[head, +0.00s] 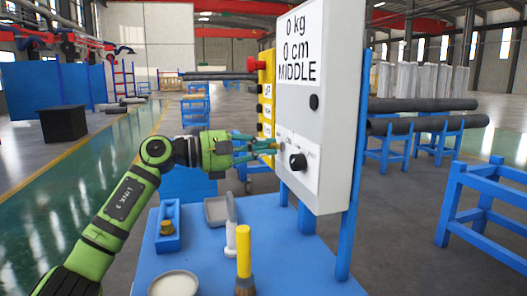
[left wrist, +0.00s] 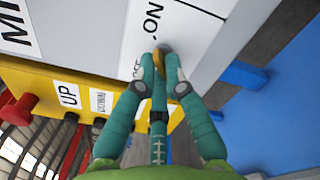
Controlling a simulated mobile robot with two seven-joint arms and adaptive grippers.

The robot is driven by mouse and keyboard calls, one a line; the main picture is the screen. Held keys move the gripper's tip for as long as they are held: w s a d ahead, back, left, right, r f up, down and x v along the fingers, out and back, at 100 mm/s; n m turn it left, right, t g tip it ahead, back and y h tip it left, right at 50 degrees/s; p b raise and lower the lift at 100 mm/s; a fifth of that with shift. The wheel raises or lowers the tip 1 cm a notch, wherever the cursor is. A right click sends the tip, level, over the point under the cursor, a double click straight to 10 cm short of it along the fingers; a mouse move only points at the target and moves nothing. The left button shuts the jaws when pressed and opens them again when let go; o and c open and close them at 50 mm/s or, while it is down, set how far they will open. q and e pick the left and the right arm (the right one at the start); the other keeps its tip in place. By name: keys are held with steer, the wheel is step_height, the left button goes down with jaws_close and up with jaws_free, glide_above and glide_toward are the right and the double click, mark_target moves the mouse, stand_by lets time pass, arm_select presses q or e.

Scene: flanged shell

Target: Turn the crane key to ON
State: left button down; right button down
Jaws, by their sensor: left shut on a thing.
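The crane key (left wrist: 158,59) is a small brass-coloured piece at a grey round lock on the light grey control box (head: 340,100). In the left wrist view, the ON label (left wrist: 152,18) is above the key and the partly hidden OFF label (left wrist: 138,67) is beside it. My left gripper (head: 270,147) has teal fingers, shut on the key from both sides; the fingertips also show in the left wrist view (left wrist: 161,66). The fingers hide much of the key, so I cannot tell which label it points to. My right gripper is not in view.
A black knob (head: 298,162) sits just right of the key. A yellow button panel (head: 265,95) with a red stop button (head: 253,64) is on the box's left side. The blue table (head: 290,270) below holds a yellow-handled brush (head: 244,255), a grey tray (head: 216,211) and a bowl (head: 175,284).

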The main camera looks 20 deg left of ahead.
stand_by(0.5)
arm_select(q)
steer(key=c, duration=1.3)
jaws_free()
steer(key=v, duration=1.2)
